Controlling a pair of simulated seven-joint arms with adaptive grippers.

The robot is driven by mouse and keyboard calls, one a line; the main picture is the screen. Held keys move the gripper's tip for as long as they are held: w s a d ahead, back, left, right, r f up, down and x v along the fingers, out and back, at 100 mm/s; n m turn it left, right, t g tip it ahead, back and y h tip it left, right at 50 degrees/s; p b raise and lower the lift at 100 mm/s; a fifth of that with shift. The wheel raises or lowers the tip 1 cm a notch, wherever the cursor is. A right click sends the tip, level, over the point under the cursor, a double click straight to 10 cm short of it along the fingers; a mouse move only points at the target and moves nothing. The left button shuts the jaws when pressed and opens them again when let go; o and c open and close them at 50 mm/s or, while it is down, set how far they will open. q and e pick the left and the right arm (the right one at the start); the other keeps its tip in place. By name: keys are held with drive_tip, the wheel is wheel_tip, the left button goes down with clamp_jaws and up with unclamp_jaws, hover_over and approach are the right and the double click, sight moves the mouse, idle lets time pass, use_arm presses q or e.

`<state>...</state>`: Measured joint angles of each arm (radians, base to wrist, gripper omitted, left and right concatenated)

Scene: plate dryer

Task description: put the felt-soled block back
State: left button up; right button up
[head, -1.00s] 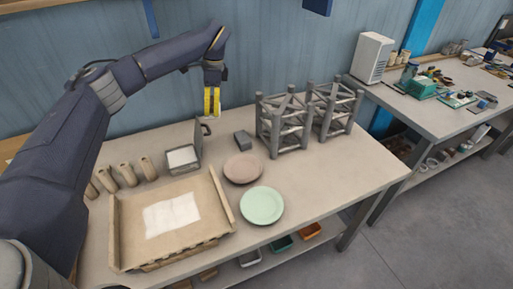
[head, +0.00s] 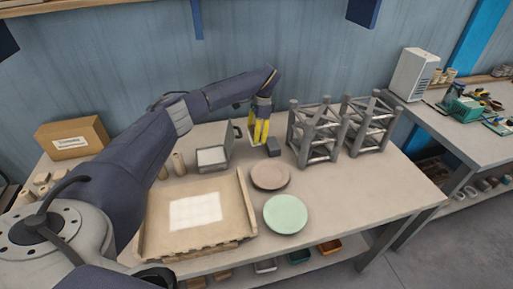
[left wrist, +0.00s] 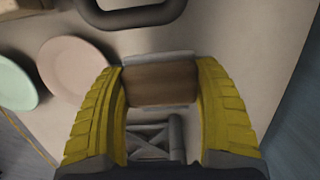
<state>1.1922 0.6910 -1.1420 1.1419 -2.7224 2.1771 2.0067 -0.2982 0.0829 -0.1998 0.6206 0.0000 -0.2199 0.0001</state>
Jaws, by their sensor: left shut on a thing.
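My left gripper (head: 259,132) has its yellow fingers pointing down, low over the back of the bench, just left of a small dark grey block-shaped thing (head: 274,148). In the left wrist view the fingers are closed on the two ends of a brown block (left wrist: 160,85) with a pale grey strip along its far edge. I take this as the felt-soled block. Its underside is hidden, and I cannot tell whether it touches the bench. My right gripper is in neither current view.
A grey box with a handle (head: 228,151) stands close left of the gripper. A pink plate (head: 270,176) and a green plate (head: 286,214) lie in front. Grey lattice racks (head: 315,134) stand to the right. A wooden tray (head: 150,238) is front left.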

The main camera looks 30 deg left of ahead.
sight(255, 153)
use_arm(q)
drive_tip(key=shift+f, duration=3.75)
drive_tip(key=shift+f, duration=0.15)
drive_tip(key=o, duration=1.6)
drive_tip(key=r, duration=0.4)
drive_tip(key=w+d+r, duration=0.1)
drive_tip(key=r, duration=0.7)
drive_tip(key=shift+w+d+r, duration=0.15)
drive_tip(key=shift+w, duration=0.05)
